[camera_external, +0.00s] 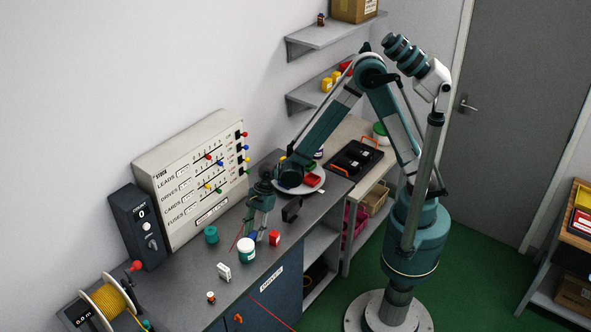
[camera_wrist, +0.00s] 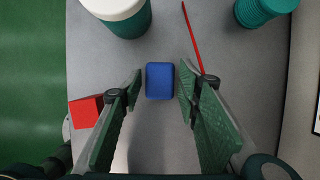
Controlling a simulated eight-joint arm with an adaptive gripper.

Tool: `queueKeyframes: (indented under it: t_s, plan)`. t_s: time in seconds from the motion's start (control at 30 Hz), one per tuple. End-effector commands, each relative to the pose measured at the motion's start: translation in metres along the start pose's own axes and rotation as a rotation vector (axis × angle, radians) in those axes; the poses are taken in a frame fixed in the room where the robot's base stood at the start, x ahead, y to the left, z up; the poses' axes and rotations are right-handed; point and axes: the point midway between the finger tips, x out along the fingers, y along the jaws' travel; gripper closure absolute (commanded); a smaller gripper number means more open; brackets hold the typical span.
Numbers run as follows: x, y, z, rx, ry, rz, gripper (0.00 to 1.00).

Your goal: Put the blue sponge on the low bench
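The blue sponge (camera_wrist: 160,80) lies on the grey counter (camera_wrist: 235,75), seen in the wrist view between my gripper's fingertips. My gripper (camera_wrist: 158,85) is open, with one green finger on each side of the sponge and a gap showing on both sides. In the external view my gripper (camera_external: 254,230) points down over the counter, and only a bit of the sponge (camera_external: 253,236) shows by its tips. A pale-topped bench (camera_external: 345,130) adjoins the counter's far end; a wooden-topped stand (camera_external: 572,238) is at the right edge. I cannot tell which is the low bench.
Near the sponge are a white-lidded teal jar (camera_wrist: 115,15), a red block (camera_wrist: 85,110), a thin red stick (camera_wrist: 193,40) and a ribbed teal cylinder (camera_wrist: 262,10). A plate (camera_external: 312,184) and a black tray (camera_external: 356,158) stand farther along. A panel (camera_external: 190,170) backs the counter.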

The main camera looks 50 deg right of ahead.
Motion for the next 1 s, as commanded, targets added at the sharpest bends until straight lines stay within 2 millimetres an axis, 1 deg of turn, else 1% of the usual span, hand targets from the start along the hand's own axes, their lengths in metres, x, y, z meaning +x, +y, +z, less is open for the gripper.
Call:
queueKeyframes:
  t_s: [0.03,0.1,0.2,0.57,0.77,1.0]
  plan:
    - [0.0,0.0,0.0,0.0,0.0,0.0,0.74]
    - [0.0,0.0,0.0,0.0,0.0,0.0,0.82]
    - [0.0,0.0,0.0,0.0,0.0,0.0,0.84]
    - [-0.003,0.0,0.001,0.0,0.0,0.0,0.84]
    - [-0.013,0.0,0.005,0.0,0.0,0.0,0.84]
    - [-0.036,0.0,0.015,0.0,0.0,0.0,0.84]
